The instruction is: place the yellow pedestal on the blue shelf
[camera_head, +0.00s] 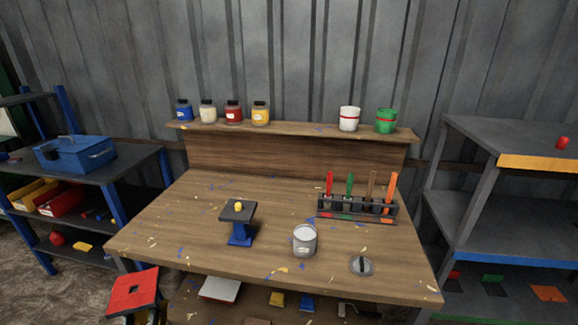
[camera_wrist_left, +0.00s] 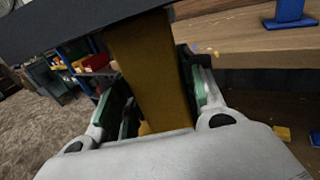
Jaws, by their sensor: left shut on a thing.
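The yellow pedestal (camera_wrist_left: 148,60) is between the fingers of my left gripper (camera_wrist_left: 155,85), which is shut on its column. Its wide plate shows dark from below in the left wrist view. In the head view, a red square top (camera_head: 134,290) with a small dark mark at lower left, in front of the workbench, appears to be this pedestal's top; its column is mostly hidden. A shelf with a blue front edge (camera_head: 500,257) is on the rack at the right, below a yellow-edged shelf. My right gripper is not in view.
The workbench (camera_head: 180,235) holds a blue pedestal (camera_head: 241,234) with a dark top, a grey can (camera_head: 304,240), a lid (camera_head: 361,265) and a tool rack (camera_head: 357,208). A blue-posted rack (camera_head: 62,110) stands left. The right rack's upper shelf (camera_head: 520,140) holds a red object.

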